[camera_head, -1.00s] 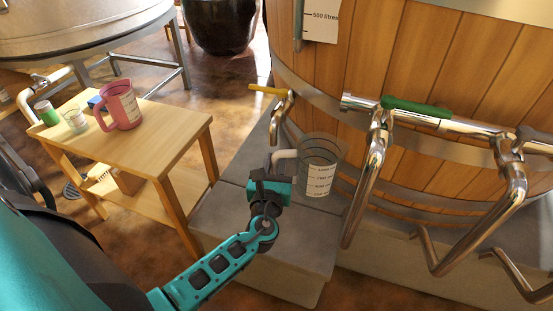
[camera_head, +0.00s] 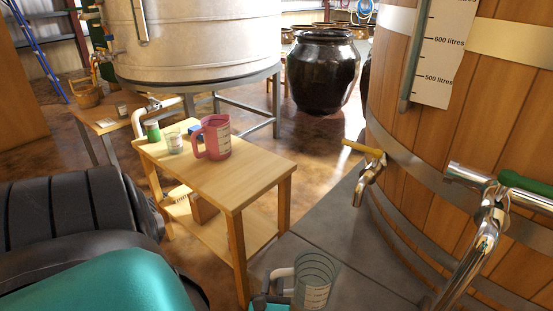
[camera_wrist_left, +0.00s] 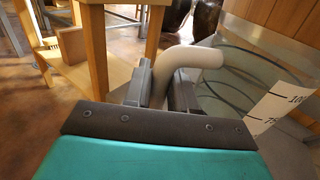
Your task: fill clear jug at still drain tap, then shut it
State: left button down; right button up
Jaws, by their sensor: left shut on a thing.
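The clear jug (camera_head: 318,275), with a white scale label and dark rings, is at the bottom of the head view, and its lower part is cut off. My left gripper (camera_head: 277,294) is shut on its pale handle; in the left wrist view the gripper (camera_wrist_left: 165,88) has a finger on each side of the handle, left of the jug (camera_wrist_left: 240,72). The jug looks roughly upright; I see no clear liquid level. A large pale metal tank (camera_head: 200,45) on legs stands at the back left, with a tap (camera_head: 160,104) low on its side. My right gripper is out of view.
A wooden vat (camera_head: 450,110) with a yellow-handled tap (camera_head: 369,170) stands right. A dark urn (camera_head: 322,70) stands behind. Brown floor shows between.

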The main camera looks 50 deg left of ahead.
pick_arm(q)
jog(key=w+a+f+b, duration=0.2)
jog(key=w+b, duration=0.3)
jog(key=w, duration=0.4)
jog(key=w+a+f+b, duration=0.2)
jog(key=w+f+b, duration=0.1)
jog(key=w+b, duration=0.3)
jog(key=shift+w+a, duration=0.15)
jog(key=shift+w, duration=1.25)
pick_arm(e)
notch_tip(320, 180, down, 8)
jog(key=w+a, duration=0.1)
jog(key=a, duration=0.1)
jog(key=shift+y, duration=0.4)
pick_arm(q)
jog(key=shift+f, duration=0.15)
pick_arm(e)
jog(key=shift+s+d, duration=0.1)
pick_arm(q)
jog(key=c, duration=0.8)
grip_release()
jog(key=shift+c, duration=0.2)
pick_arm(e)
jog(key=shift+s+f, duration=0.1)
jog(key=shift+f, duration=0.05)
pick_arm(q)
jog(key=shift+s, duration=0.1)
